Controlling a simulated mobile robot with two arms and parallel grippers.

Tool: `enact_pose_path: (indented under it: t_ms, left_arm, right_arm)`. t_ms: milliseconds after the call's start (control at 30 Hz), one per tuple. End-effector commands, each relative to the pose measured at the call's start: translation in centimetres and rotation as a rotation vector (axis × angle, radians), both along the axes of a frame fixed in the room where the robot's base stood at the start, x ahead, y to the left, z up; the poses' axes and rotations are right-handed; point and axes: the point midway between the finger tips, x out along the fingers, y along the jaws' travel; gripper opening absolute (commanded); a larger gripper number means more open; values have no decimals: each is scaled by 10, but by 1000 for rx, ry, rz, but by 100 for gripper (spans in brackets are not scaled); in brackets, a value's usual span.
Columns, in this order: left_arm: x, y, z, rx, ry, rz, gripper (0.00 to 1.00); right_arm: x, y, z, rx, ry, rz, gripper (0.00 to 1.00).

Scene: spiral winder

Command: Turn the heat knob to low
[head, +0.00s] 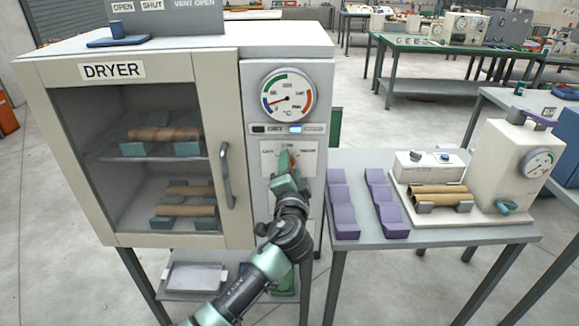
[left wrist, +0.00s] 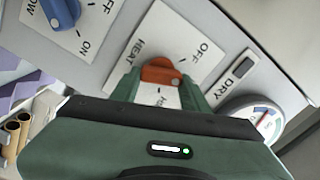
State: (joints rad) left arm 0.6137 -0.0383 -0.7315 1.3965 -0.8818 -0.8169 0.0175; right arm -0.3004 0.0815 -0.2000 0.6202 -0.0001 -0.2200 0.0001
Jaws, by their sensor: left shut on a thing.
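The dryer (head: 226,60) is a pale cabinet on the left with a control panel on its right side. The heat knob (left wrist: 160,73) is orange and sits on a white plate marked HEAT and OFF; a third label is partly covered. My left gripper (left wrist: 158,88) is shut on this knob, with a green finger on either side. In the head view the gripper (head: 287,170) reaches up to the plate from below and hides much of it. The knob's exact setting is hard to read. My right gripper is not in view.
A round gauge (head: 287,95) and a small DRY display (head: 288,128) sit above the knob plate. A blue knob (left wrist: 60,13) is nearby in the wrist view. The dryer door handle (head: 226,175) is just left. A table with purple blocks (head: 343,205) stands right.

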Motion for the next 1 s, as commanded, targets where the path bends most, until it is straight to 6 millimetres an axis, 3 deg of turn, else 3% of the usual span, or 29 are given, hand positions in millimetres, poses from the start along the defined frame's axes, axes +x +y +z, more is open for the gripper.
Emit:
enact_pose_path:
  t_ms: [500, 1000]
  left_arm:
    - [0, -1, -2, 364, 1, -2, 5]
    - [0, -1, -4, 445, 1, -1, 5]
  right_arm:
    - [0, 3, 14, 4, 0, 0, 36]
    - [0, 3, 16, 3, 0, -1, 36]
